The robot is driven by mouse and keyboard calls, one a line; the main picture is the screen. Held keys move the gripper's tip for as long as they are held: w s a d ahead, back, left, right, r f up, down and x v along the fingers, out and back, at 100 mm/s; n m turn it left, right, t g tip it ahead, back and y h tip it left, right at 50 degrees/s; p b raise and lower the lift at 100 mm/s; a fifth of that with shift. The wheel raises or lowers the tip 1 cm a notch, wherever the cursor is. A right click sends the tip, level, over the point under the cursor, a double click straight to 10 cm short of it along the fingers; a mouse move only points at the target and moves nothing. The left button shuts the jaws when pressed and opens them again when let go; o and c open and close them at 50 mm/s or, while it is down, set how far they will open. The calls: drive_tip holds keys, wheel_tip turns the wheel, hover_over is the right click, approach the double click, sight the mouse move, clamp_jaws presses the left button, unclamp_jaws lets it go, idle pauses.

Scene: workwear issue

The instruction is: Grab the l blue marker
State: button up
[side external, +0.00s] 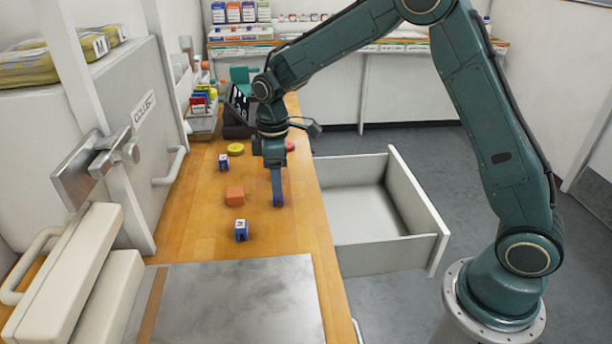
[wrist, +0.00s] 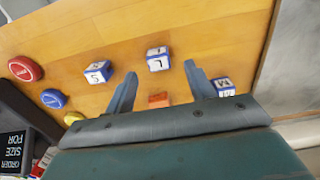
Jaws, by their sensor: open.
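The L blue marker (wrist: 158,59) is a small blue cube with white lettered faces on the wooden counter. In the wrist view it shows between my two fingertips, with a gap on each side. In the side view my gripper (side external: 278,202) points down at the counter near its right edge and largely hides this marker. My gripper is open, and its spread fingers also show in the wrist view (wrist: 161,68). A similar S marker (wrist: 98,72) lies to the left in the wrist view, and an M marker (wrist: 224,87) lies just right of the right finger.
An orange block (side external: 235,196) lies left of my gripper. Red (wrist: 25,68), blue (wrist: 53,98) and yellow (wrist: 74,118) discs lie farther off. An open, empty-looking drawer (side external: 428,222) juts out on the right. A metal plate (side external: 240,300) covers the near counter.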

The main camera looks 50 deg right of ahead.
drive_tip(key=shift+d+f, duration=0.1)
drive_tip(key=shift+f, duration=2.4)
drive_tip(key=c, duration=1)
